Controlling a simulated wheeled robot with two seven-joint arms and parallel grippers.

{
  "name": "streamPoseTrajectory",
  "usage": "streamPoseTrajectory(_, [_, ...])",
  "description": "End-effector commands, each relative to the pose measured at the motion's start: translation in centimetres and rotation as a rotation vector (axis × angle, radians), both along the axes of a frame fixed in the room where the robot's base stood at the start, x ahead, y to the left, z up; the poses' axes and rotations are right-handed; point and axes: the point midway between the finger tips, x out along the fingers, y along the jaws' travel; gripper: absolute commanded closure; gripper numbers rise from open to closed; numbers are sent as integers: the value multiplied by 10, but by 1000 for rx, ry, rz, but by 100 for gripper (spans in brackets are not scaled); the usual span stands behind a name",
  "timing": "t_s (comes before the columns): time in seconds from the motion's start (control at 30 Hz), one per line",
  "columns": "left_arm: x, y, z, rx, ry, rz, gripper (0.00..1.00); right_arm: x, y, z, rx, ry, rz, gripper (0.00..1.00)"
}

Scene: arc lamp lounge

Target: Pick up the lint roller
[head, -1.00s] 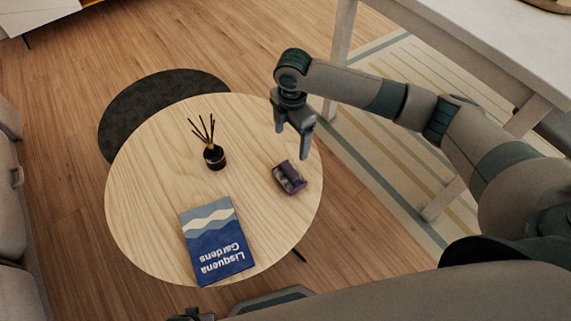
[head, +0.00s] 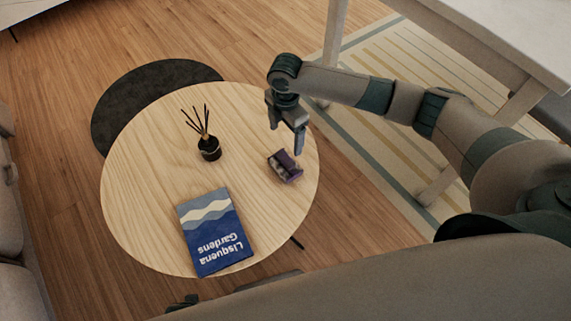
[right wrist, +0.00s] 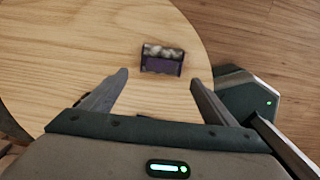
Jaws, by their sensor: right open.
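A small purple item with a pale mottled part (head: 285,166) lies near the right edge of the round wooden table (head: 140,190). It is the only thing in view that could be the lint roller, but it is too small to identify surely. My right gripper (head: 286,140) is open and empty, fingers pointing down, just behind and above the item in the head view. In the right wrist view the purple item (right wrist: 162,60) shows ahead of the fingertips, between the lines of the two open fingers (right wrist: 158,77), apart from both. My left gripper is not clearly seen.
A blue book (head: 216,232) lies at the table's front. A black reed diffuser (head: 209,149) with upright sticks stands left of the purple item. A white table (head: 480,40) stands on a striped rug at the right. The table's left side is clear.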

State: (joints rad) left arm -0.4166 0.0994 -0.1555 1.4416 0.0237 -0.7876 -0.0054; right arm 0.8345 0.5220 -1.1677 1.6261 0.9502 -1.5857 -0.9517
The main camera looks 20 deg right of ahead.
Motion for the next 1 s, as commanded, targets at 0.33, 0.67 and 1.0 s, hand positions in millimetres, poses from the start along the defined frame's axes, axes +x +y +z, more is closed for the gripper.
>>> streamPoseTrajectory(0.33, [0,1,0,1,1,0,71,0,0,-57,-1,1,-1,20])
streamPoseTrajectory(0.67, [1,0,1,1,0,0,71,0,0,-68,-1,0,0,20])
streamPoseTrajectory(1.0, [1,0,2,-1,-3,0,71,-3,1,-77,-1,1,0,20])
